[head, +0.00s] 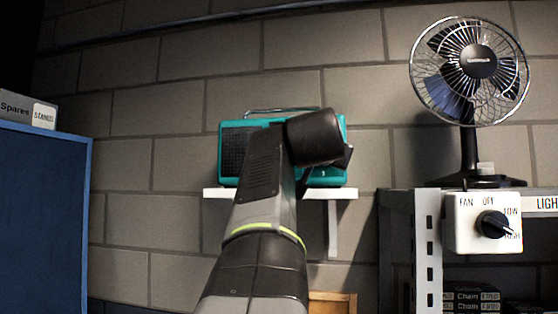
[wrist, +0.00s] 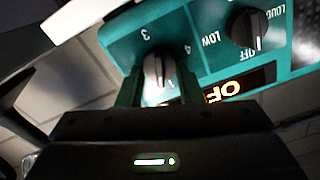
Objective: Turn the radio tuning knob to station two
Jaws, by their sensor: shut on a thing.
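The teal radio (head: 232,148) stands on a white wall shelf in the head view, largely covered by my arm. In the wrist view its teal front panel (wrist: 120,38) is close and tilted. The tuning knob (wrist: 154,68) sits between the fingers of my gripper (wrist: 158,82), which is shut on it. The numbers 3 and 4 show beside the knob; other marks are hidden by the fingers or too unclear to read. A pale mark shows on the knob, but I cannot tell which station it points to. My fingertips are hidden in the head view.
A second dark knob (wrist: 247,28), marked OFF, LOW and LOUD, sits beside the tuning knob. A lit display (wrist: 238,86) reads OFF. A desk fan (head: 470,70) and its switch box (head: 470,238) are at the right, a blue cabinet (head: 45,215) at the left.

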